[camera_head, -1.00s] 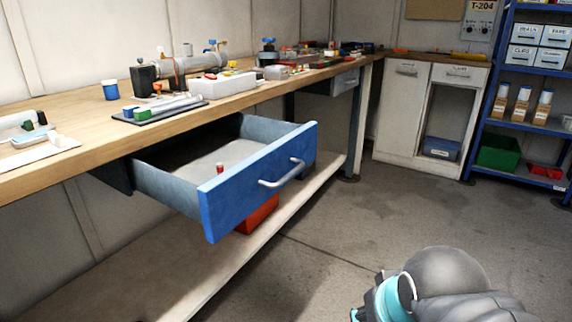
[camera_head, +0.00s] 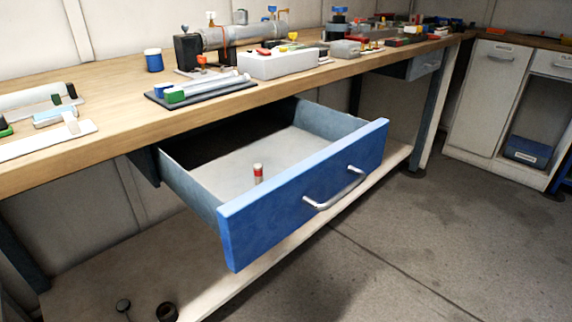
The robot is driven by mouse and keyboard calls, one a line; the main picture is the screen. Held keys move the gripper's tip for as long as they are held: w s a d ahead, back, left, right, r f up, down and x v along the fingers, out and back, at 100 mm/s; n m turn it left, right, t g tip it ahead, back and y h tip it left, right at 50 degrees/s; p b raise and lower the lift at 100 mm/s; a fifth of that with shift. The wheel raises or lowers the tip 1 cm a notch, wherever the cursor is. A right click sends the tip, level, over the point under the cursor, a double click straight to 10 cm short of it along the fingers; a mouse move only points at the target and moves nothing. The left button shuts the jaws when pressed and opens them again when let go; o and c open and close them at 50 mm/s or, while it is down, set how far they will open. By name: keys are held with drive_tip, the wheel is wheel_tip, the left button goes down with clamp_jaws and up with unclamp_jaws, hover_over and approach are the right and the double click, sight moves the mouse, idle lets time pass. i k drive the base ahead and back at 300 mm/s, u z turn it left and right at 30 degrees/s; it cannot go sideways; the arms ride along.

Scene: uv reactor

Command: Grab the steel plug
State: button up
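A small upright cylinder (camera_head: 258,174) with a red band and a pale metallic lower part stands in the open blue drawer (camera_head: 302,197). It may be the steel plug, but it is too small to be sure. It stands on the drawer's light grey floor, behind the front panel. Nothing touches it. My gripper is not in view.
The drawer juts out under the wooden bench (camera_head: 108,118), with a metal handle (camera_head: 335,188) on its front. A UV reactor tube (camera_head: 230,37), a white box (camera_head: 278,63) and a blue jar (camera_head: 153,60) stand on the bench. Small dark parts (camera_head: 167,312) lie on the lower shelf. The floor at right is clear.

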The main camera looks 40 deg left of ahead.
sight(259, 167)
drive_tip(key=i, duration=2)
drive_tip(key=u, duration=2.95)
